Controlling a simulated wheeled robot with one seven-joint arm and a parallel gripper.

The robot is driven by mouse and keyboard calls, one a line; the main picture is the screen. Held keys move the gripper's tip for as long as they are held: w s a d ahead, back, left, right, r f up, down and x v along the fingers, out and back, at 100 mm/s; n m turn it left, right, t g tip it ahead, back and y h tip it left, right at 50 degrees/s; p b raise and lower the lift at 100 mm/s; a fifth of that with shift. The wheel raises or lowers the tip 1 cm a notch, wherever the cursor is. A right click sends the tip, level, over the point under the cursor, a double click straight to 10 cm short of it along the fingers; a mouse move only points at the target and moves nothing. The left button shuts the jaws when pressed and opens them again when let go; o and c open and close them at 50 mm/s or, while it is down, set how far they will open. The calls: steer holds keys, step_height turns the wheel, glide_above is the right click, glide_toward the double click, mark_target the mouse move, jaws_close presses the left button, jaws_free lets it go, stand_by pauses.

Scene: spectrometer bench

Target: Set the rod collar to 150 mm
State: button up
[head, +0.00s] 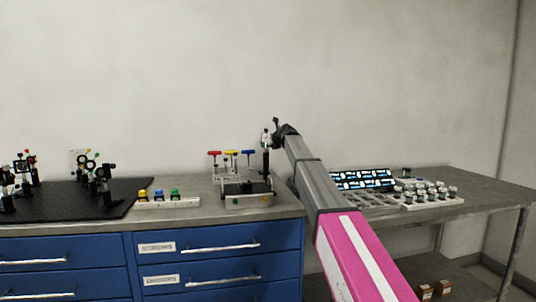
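My arm reaches in from the lower right, and its dark end hangs over the cabinet top near the wall. My gripper (267,160) points down there, small and dark, at the right rear of a small metal rack (246,202). I cannot tell whether its fingers are open or shut, or whether they touch anything. I cannot make out the rod collar or a millimetre scale at this distance. They may be too small to see or hidden behind the gripper and arm.
A white strip with coloured knobs (168,203) and a black optics board (68,206) lie left. A side table (470,201) holds lit panels (362,179) and a white tray (433,205).

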steer(key=shift+r, duration=0.1)
steer(key=o, duration=1.3)
steer(key=v, duration=1)
steer(key=shift+s+d+r, duration=0.1)
steer(key=shift+s+d, duration=0.1)
steer(key=shift+s, duration=0.15)
